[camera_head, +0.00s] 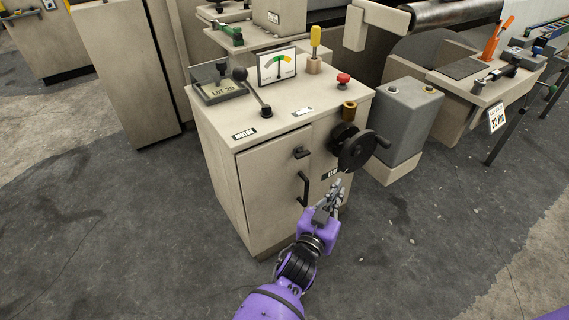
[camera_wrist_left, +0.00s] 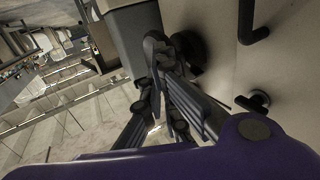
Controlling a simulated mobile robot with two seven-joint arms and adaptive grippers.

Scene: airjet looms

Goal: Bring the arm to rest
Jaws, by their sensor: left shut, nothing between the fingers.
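My left gripper (camera_head: 335,193) is at the end of the purple arm, in front of the beige control cabinet (camera_head: 272,195). It is shut and empty. In the head view it is just below the black handwheel (camera_head: 357,150) on the cabinet's right face and right of the black door handle (camera_head: 304,188). I cannot tell if the fingers touch the wheel. The left wrist view shows the gripper (camera_wrist_left: 160,50) with its fingers together, and a dark round part of the wheel (camera_wrist_left: 188,52) behind them. My right gripper is not in view.
A grey box (camera_head: 405,118) stands close on the right. The dark floor (camera_head: 440,240) in front and right is clear.

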